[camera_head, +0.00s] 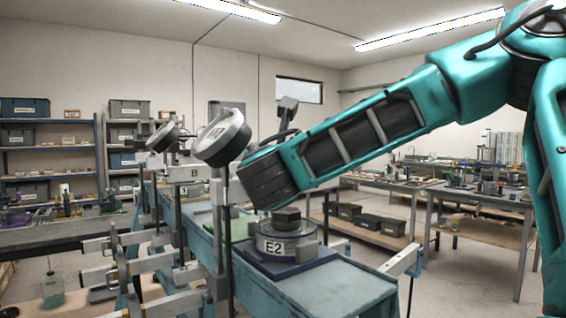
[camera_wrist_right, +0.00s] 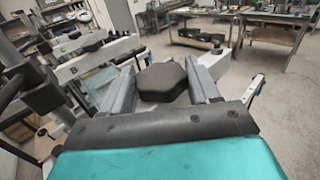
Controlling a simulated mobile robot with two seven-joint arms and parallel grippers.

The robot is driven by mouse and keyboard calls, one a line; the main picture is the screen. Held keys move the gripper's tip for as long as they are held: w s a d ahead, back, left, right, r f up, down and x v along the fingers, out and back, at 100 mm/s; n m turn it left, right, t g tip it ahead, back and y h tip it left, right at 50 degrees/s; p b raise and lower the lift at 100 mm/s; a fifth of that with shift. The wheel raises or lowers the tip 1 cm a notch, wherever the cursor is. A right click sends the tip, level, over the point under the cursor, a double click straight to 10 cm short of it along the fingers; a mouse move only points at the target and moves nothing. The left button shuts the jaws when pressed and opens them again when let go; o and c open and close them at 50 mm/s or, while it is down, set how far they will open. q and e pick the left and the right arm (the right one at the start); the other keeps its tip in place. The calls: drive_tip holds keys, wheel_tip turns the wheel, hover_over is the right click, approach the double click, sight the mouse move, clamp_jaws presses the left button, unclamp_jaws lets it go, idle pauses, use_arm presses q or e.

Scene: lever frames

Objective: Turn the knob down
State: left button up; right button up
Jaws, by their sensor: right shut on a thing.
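My right arm (camera_head: 350,145) comes in from the right in the head view, and its wrist hides the fingers there. In the right wrist view my right gripper (camera_wrist_right: 165,88) is shut on a dark, many-sided knob (camera_wrist_right: 163,80), with one grey finger on each side of it. The base below this knob is mostly hidden. In the head view a dark knob (camera_head: 287,213) sits on a round grey housing (camera_head: 286,240) marked E2, below my wrist. I cannot tell whether the held knob belongs to it. My left gripper is not in view.
Two tilted round heads (camera_head: 221,138) (camera_head: 163,136) stand on posts left of my wrist. A teal bench (camera_head: 335,287) carries the housing. Grey lever bars (camera_head: 150,262) crowd the lower left. Worktables (camera_head: 470,195) stand behind at right, with open floor before them.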

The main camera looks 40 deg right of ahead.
drive_tip(key=o, duration=1.1)
drive_tip(key=shift+c, duration=0.2)
drive_tip(key=b+v, duration=0.1)
drive_tip(key=v, duration=0.6)
drive_tip(key=shift+s+a, duration=0.2)
